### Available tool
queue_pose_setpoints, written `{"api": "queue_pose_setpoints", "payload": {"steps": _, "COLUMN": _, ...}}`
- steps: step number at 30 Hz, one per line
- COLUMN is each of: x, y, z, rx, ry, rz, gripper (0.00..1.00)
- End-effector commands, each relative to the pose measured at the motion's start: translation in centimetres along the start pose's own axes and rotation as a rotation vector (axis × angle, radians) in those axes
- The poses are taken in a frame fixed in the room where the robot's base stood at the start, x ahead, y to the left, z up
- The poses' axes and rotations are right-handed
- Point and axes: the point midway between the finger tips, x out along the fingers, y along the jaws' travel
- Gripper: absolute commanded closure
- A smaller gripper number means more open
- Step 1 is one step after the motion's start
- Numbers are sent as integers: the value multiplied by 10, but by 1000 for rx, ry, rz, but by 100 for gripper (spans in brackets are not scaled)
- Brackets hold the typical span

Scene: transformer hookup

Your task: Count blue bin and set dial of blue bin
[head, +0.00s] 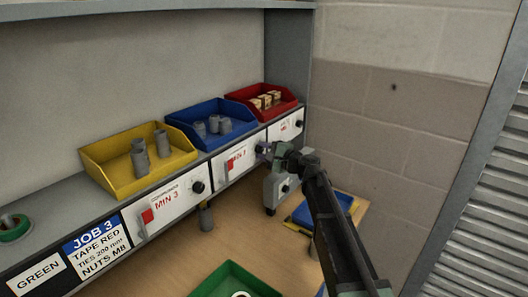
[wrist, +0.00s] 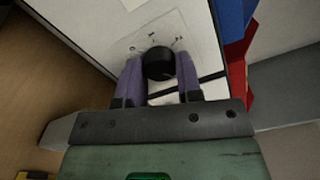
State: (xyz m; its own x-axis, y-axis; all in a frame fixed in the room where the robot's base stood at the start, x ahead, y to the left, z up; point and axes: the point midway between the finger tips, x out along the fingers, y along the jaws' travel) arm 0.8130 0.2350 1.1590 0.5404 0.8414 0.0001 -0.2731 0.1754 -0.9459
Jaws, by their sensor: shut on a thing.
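The blue bin (head: 212,124) stands on the shelf between the yellow bin and the red bin, with several grey cylindrical parts in it. Its edge also shows at the upper right of the wrist view (wrist: 231,18). Below it is a white panel (head: 240,158) with a red marker and partly legible red "MIN" text. My gripper (head: 266,150) is at the right end of this panel. In the wrist view its two purple fingers (wrist: 160,80) are shut on the black dial (wrist: 159,63), one on each side. Printed marks surround the dial.
The yellow bin (head: 126,175) holds grey parts and the red bin (head: 285,110) holds tan blocks. Another dial (head: 198,187) is on the yellow bin's panel. A green bin (head: 232,283) stands on the wooden bench. A job sign (head: 97,245) is at lower left.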

Motion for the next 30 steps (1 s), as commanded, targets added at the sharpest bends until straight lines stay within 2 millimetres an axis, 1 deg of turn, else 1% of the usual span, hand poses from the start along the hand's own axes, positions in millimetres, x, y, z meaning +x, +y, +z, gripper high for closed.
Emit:
{"api": "queue_pose_setpoints", "payload": {"steps": 6, "x": 0, "y": 0, "z": 0, "rx": -196, "ry": 0, "rz": 1, "gripper": 91}}
{"api": "queue_pose_setpoints", "payload": {"steps": 15, "x": -1, "y": 0, "z": 0, "rx": -401, "ry": 0, "rz": 1, "gripper": 91}}
{"api": "queue_pose_setpoints", "payload": {"steps": 21, "x": -1, "y": 0, "z": 0, "rx": -476, "ry": -1, "rz": 1, "gripper": 91}}
{"api": "queue_pose_setpoints", "payload": {"steps": 30, "x": -1, "y": 0, "z": 1, "rx": -508, "ry": -1, "rz": 2, "gripper": 91}}
